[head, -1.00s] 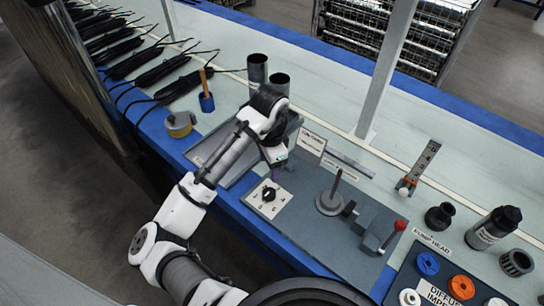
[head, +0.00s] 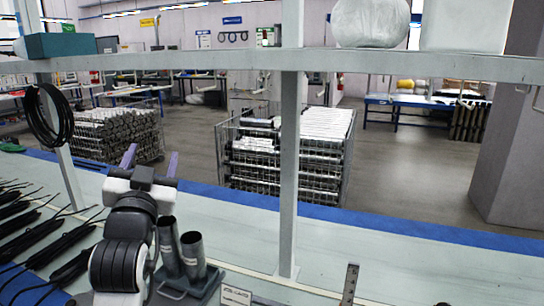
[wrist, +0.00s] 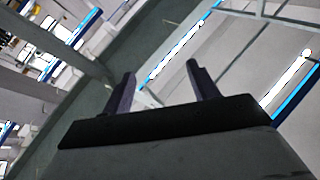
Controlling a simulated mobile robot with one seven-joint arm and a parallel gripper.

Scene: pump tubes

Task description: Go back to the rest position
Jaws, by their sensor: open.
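My gripper (head: 149,163) shows at the lower left of the head view, raised with its two purple-grey fingers pointing up. The fingers stand apart with nothing between them. In the wrist view my gripper (wrist: 157,85) is also open and empty, facing the ceiling area and a far floor. Two grey pump tubes (head: 192,252) stand upright in a holder just to the right of my arm. My arm partly hides the bench behind it.
A white shelf post (head: 289,170) and a shelf board (head: 400,65) stand over the bench (head: 350,245). Black cable bundles (head: 40,240) lie at the left. A wire crate of metal tubes (head: 290,150) stands beyond the bench. A small sign (head: 236,296) is at the bottom.

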